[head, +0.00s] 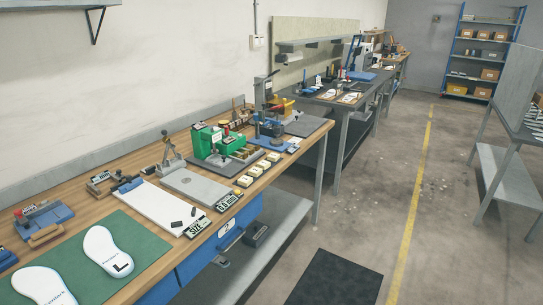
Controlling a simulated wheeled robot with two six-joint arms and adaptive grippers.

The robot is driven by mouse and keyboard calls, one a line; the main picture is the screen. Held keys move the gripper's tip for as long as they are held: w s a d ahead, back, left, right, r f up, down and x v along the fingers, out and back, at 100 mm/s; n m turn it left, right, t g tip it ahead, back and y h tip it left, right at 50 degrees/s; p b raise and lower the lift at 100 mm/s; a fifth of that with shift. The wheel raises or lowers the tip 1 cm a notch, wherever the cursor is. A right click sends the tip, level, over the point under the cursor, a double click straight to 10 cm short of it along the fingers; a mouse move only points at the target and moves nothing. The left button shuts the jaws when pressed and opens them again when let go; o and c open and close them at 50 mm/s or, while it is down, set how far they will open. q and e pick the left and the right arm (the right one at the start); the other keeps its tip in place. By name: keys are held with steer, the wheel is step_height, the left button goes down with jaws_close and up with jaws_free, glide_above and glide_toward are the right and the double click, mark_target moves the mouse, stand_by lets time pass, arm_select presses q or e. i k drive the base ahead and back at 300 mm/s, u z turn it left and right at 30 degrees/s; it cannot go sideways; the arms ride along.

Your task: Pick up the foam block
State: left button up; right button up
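I cannot say for sure which thing is the foam block. Several small pale yellow-and-white blocks (255,171) stand in a row along the front edge of the wooden workbench (155,187). A small dark block (176,224) lies on the front end of a white board (160,205), with a smaller dark piece (194,211) beside it. Neither of my grippers shows in this view.
A green mat (140,247) with two white insoles (105,251) covers the near left of the bench. A grey plate (188,186), a green machine (212,143) and a blue press (270,125) stand farther along.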

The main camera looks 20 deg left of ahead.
mark_target(245, 181)
steer(key=i, duration=0.85)
steer(key=u, duration=1.25)
